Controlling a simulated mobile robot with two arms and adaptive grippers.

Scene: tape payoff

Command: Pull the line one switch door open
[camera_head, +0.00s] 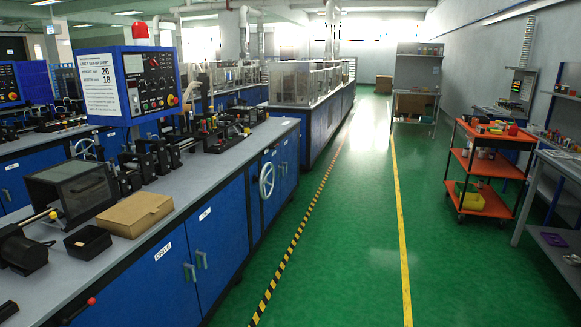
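The long line bench (225,150) on the left has blue cabinet doors below its grey top. The nearest door (140,285) carries a white label that looks like "DRIVE". The door to its right (218,245) has a smaller white label, too small to read surely. Both doors look shut, with upright grey-green handles (190,272) and (201,259) close together near their shared edge. A control panel (150,85) above carries a sheet headed "LINE 1 SET-UP SHEET". I cannot tell for sure which door is the switch door. Neither gripper is in view.
A handwheel (266,181) sticks out from the bench front. A cardboard box (135,213) and black tray (88,242) lie on top. The green aisle (340,260) is clear, with striped and yellow floor lines. An orange cart (485,168) and side table stand right.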

